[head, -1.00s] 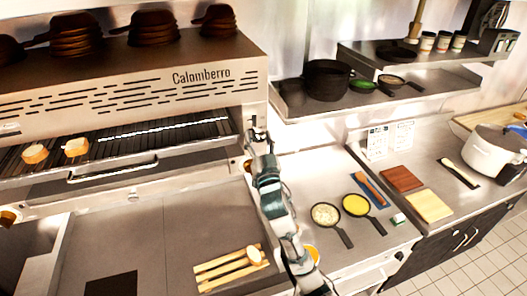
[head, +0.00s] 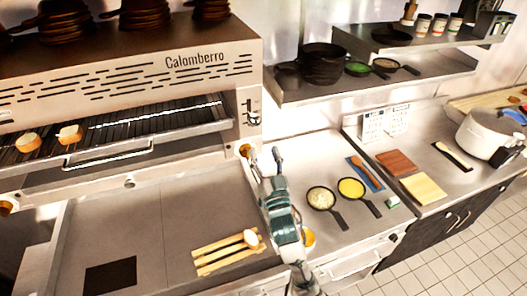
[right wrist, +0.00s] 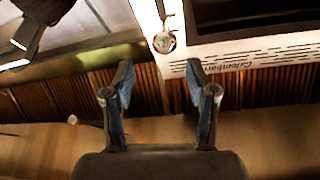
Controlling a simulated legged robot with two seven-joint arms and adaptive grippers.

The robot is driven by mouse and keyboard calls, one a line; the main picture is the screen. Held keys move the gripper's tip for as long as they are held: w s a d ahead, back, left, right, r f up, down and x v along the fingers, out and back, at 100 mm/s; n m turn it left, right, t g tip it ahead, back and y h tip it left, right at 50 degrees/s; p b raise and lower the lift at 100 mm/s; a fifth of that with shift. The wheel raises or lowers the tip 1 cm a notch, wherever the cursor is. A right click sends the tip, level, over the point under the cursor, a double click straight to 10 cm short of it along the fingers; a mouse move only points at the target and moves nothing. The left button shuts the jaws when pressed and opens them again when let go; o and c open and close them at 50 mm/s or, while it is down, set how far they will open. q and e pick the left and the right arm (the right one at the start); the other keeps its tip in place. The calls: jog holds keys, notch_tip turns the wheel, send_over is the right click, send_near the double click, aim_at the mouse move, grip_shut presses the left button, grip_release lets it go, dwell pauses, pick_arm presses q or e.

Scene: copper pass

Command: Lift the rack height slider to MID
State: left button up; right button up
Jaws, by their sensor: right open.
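The rack height slider (head: 253,117) is a small knob on the right end of the Calomberro grill's front (head: 212,62). Its position marks are too small to read. In the right wrist view a round silver knob (right wrist: 164,42), which looks like the slider, lies just beyond the fingertips, roughly between them. My right gripper (head: 264,157) is open and empty, below the slider and apart from it in the head view. Its two spread fingers also show in the right wrist view (right wrist: 160,80). My left gripper is not in view.
The grill rack (head: 110,135) holds two bread pieces. A brass knob (head: 246,150) sits close to my right fingers. Two small pans (head: 321,198) and cutting boards (head: 424,187) stand to the right. A shelf (head: 300,92) overhangs there.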

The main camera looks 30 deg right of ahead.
jog(key=d+f+n+y+b, duration=0.2)
jog(key=d+f+n+b, duration=0.1)
jog(key=d+n+b, duration=0.2)
jog(key=n+g+y+b, duration=0.1)
jog(key=n+y+b, duration=0.65)
jog(key=n, duration=0.65)
send_near(254, 119)
jog(key=p+x, duration=0.3)
jog(key=x, duration=0.1)
jog(key=f+p+x, duration=0.1)
jog(key=p+x, duration=0.3)
jog(key=d+f+p+x, duration=0.1)
jog(key=p+x, duration=0.2)
jog(key=shift+w, duration=0.7)
jog(key=shift+w+d, duration=0.1)
jog(key=shift+w, duration=0.05)
jog(key=shift+d+h, duration=0.3)
jog(key=shift+h, duration=0.05)
jog(key=shift+a, duration=0.1)
grip_shut()
jog(key=shift+f, duration=0.15)
